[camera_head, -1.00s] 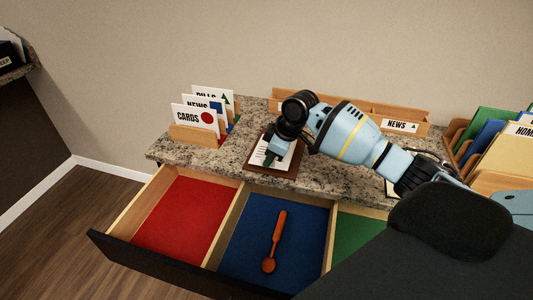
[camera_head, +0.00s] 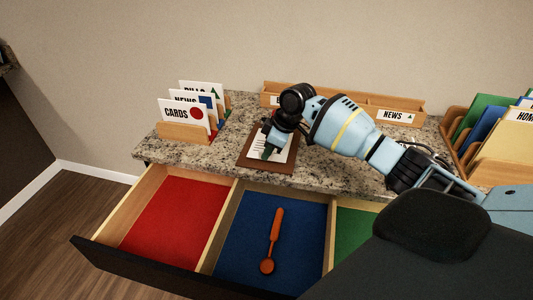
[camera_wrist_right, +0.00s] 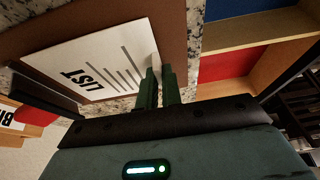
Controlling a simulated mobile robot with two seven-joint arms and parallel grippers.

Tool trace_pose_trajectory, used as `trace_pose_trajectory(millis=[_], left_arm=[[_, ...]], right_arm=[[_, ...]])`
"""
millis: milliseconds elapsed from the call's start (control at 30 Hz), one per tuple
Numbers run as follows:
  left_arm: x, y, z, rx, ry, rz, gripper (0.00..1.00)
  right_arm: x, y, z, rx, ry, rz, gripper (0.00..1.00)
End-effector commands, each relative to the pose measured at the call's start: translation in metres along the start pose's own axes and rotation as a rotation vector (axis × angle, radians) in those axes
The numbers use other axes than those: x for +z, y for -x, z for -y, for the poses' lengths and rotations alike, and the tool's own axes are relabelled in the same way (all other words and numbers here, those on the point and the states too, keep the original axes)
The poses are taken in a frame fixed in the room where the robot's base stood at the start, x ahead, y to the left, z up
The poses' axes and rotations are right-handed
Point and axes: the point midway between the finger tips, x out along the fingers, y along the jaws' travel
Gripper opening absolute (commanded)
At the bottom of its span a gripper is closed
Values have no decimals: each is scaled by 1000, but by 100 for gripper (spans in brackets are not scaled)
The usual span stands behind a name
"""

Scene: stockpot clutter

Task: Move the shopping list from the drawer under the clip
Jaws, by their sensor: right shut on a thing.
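The white shopping list (camera_head: 282,153) lies over a brown clipboard (camera_head: 246,158) on the counter. In the right wrist view the list (camera_wrist_right: 110,62) shows the word LIST and several printed lines, with the brown board (camera_wrist_right: 187,35) around it. My right gripper (camera_head: 269,151) is over the board. Its green fingers (camera_wrist_right: 161,74) are shut on the list's edge. My left gripper is not in view.
The drawer has red, blue and green compartments; an orange spoon (camera_head: 273,240) lies in the blue one. A card rack (camera_head: 182,132) stands at left, a NEWS tray (camera_head: 420,105) at the back. A folder rack (camera_head: 500,174) is at right.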

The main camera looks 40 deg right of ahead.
Motion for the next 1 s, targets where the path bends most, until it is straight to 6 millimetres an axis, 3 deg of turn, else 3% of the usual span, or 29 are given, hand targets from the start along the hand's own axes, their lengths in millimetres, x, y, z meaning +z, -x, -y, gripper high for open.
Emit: trace_pose_trajectory(millis=[267, 300, 500, 1000], left_arm=[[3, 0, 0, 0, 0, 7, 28], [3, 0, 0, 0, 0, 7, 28], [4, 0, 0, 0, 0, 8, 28], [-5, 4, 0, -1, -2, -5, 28]], right_arm=[[0, 0, -1, 0, 0, -1, 0], [0, 0, -1, 0, 1, -1, 8], [0, 0, -1, 0, 1, -1, 32], [-5, 11, -1, 2, 2, -3, 32]])
